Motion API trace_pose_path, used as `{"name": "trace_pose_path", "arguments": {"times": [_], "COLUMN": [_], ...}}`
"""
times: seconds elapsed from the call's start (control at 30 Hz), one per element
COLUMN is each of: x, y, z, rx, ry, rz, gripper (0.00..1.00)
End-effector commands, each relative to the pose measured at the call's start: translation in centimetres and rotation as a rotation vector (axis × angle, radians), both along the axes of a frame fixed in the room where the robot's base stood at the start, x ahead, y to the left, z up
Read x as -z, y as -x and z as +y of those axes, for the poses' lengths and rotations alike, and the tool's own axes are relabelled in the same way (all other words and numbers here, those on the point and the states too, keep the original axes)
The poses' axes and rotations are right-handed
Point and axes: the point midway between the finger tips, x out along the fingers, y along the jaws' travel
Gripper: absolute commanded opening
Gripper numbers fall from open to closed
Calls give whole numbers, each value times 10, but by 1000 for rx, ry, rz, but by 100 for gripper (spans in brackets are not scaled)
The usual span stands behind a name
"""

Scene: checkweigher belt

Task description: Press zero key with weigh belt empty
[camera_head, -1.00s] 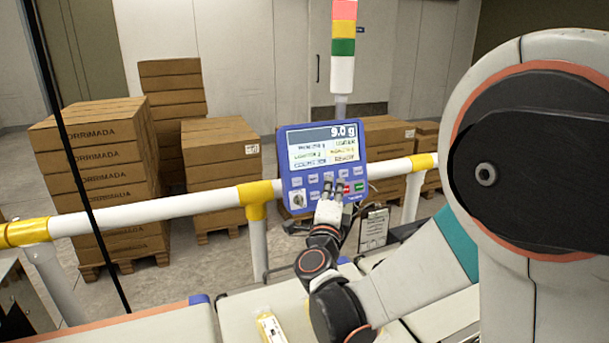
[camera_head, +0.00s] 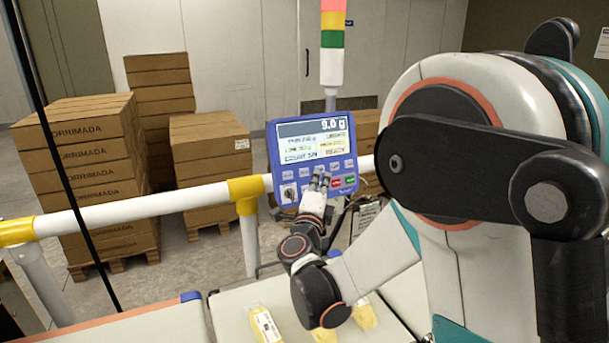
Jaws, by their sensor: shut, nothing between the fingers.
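The blue control panel (camera_head: 262,152) stands in the middle of the camera_head view. Its screen (camera_head: 316,137) reads 9.0 g. Below the screen is a block of pale keys, with a red and a green key at the right and a round switch at the left. My gripper (camera_head: 319,182) is shut, its fingertips at the lower middle keys. I cannot tell which key lies behind the fingers or whether they touch it. The belt section (camera_head: 231,311) below carries a yellow-and-white pack (camera_head: 265,325); more yellow packs (camera_head: 364,315) show partly behind my arm.
A white and yellow guard rail (camera_head: 140,212) runs behind the belt. Stacked cartons (camera_head: 85,170) stand on pallets beyond it. A signal tower (camera_head: 332,50) rises above the panel. A clipboard (camera_head: 364,222) hangs right of my gripper. My arm fills the right side.

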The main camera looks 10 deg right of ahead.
Motion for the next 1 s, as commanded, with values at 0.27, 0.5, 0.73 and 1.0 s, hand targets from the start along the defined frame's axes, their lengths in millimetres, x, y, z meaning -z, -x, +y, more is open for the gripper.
{"name": "trace_pose_path", "arguments": {"times": [0.27, 0.5, 0.73, 1.0], "x": [11, 13, 13, 13], "y": [-32, -45, -46, -46], "z": [6, 9, 9, 9], "rx": [0, 0, 0, 0], "ry": [0, 0, 0, 0], "rz": [0, 0, 0, 0], "gripper": [0, 0, 0, 0]}}
